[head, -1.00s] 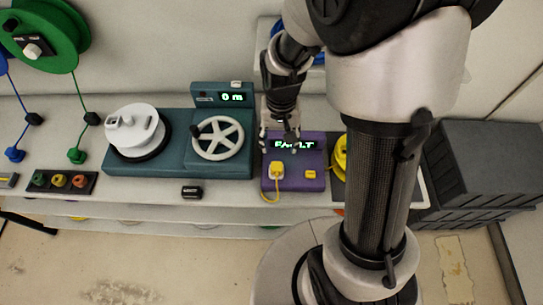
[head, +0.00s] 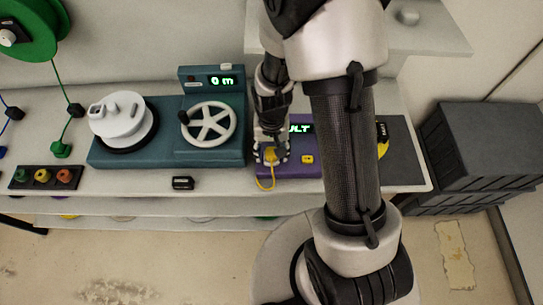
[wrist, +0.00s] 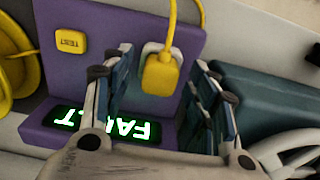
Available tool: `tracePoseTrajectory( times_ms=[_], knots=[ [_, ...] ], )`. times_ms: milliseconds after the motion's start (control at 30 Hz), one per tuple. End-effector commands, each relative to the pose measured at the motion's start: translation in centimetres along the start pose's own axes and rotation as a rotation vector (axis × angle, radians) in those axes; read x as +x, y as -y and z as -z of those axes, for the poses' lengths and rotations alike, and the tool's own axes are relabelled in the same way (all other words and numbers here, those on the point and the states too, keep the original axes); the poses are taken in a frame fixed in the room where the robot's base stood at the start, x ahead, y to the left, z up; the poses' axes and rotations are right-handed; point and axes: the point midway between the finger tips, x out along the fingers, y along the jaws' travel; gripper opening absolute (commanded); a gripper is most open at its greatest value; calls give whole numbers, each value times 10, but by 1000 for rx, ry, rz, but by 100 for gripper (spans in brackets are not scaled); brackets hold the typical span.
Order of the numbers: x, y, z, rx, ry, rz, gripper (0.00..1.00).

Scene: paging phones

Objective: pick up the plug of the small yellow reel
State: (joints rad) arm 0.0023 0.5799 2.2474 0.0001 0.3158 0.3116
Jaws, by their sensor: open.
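The yellow plug (wrist: 160,76) sits in a pale socket on the purple box, its yellow cord (wrist: 172,20) leading away. In the head view the plug (head: 270,155) is partly covered by my gripper. My gripper (wrist: 163,92) is open, with one finger on each side of the plug and visible gaps between. In the head view my gripper (head: 270,150) is down over the box's left part. The purple box (wrist: 100,25) shows a lit "FAULT" display and a yellow TEST button (wrist: 70,41). The small yellow reel (wrist: 12,60) is cut off at the wrist view's left edge.
A teal winder (head: 165,150) with a white handwheel (head: 209,125) stands left of the purple box. A small black block (head: 183,183) lies on the bench front. Dark crates (head: 490,140) stand at the right. My arm hides much of the yellow reel.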

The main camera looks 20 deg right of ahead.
Motion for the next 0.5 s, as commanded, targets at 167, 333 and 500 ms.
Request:
tracePoseTrajectory(
  times_ms=[167, 333, 500],
  knots=[
    [0, 0, 1, 0, -2, 1, 53],
    [0, 0, 1, 0, -2, 1, 44],
    [0, 0, 1, 0, -2, 1, 33]
  ],
)
